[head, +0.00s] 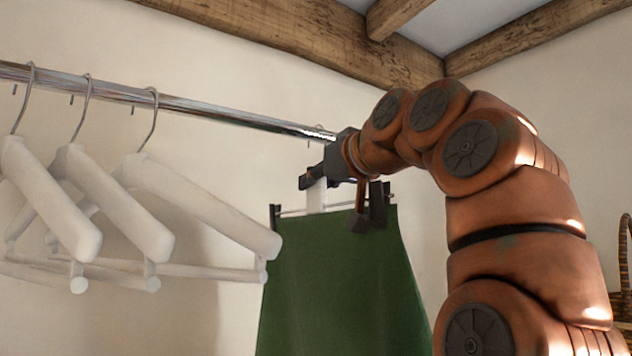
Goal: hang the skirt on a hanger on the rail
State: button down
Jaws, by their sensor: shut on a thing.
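The dark green skirt (335,285) hangs from a clip hanger with a thin bar (330,208), a white middle piece (316,196) and dark clips at both ends of the waistband. My gripper (330,190) is shut on this hanger near its white middle piece, just below the metal rail (225,117). The skirt hangs upright beneath it. A small thin metal tip shows at the rail above my gripper. My gripper and wrist hide most of the hanger's hook, so I cannot tell whether it sits over the rail.
Several white hangers, one of them the nearest to the skirt (195,190), hang empty on the rail at the left. The rail between them and my gripper is clear. Wooden beams (300,35) run overhead. A wicker basket (625,285) shows at the right edge.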

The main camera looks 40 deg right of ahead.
jog(key=shift+f, duration=0.25)
jog(key=c, duration=1)
grip_release()
jog(key=shift+s+r, duration=0.1)
